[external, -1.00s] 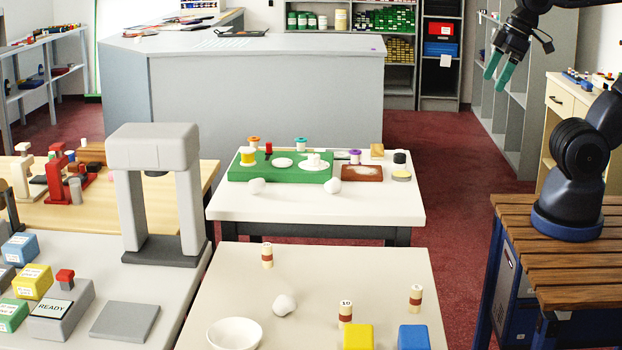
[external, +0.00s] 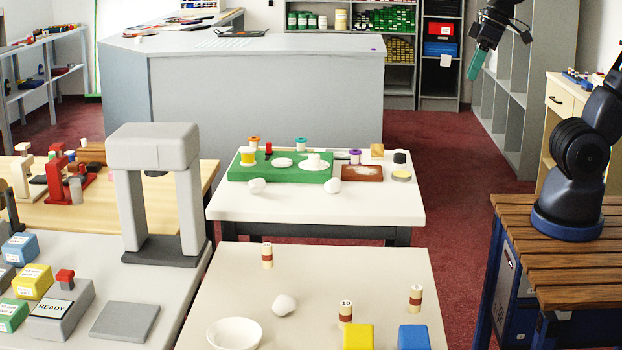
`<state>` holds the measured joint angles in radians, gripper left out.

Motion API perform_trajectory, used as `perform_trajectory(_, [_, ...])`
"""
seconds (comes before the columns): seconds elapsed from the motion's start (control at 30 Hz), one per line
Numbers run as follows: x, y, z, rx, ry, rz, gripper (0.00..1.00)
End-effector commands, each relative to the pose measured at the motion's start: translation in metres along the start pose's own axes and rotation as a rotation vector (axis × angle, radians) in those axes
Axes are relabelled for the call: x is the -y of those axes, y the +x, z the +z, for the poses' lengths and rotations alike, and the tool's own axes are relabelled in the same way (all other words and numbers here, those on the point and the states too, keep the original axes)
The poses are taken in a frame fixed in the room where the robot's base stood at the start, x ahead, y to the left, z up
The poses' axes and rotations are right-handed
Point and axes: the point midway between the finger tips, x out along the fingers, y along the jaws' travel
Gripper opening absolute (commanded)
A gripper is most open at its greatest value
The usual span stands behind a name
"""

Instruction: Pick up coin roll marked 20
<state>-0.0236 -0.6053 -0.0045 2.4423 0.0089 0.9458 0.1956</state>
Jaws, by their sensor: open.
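Three coin rolls stand upright on the near cream table. One coin roll (external: 267,256) is at its back left, one (external: 416,298) is at its right, and one (external: 346,314) is near the front with a label that looks like 10. Labels on the other two are too small to read, so I cannot tell which is marked 20. My gripper (external: 475,66) has green fingers and hangs high at the upper right, far from the rolls. It is open and empty; its fingers overlap in this view.
A white bowl (external: 234,334), a white lump (external: 285,305), a yellow block (external: 358,337) and a blue block (external: 414,338) share the near table (external: 330,275). A grey press frame (external: 155,190) stands at the left. A white table with a green board (external: 250,175) is behind.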

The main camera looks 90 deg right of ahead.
Motion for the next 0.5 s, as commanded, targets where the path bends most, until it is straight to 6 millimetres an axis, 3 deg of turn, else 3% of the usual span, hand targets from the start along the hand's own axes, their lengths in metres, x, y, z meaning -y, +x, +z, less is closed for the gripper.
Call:
perform_trajectory(0.27, [0.023,0.023,-0.069,0.060,0.226,0.002,0.48])
perform_trajectory(0.5, [0.046,0.055,-0.123,0.106,0.422,0.018,0.48])
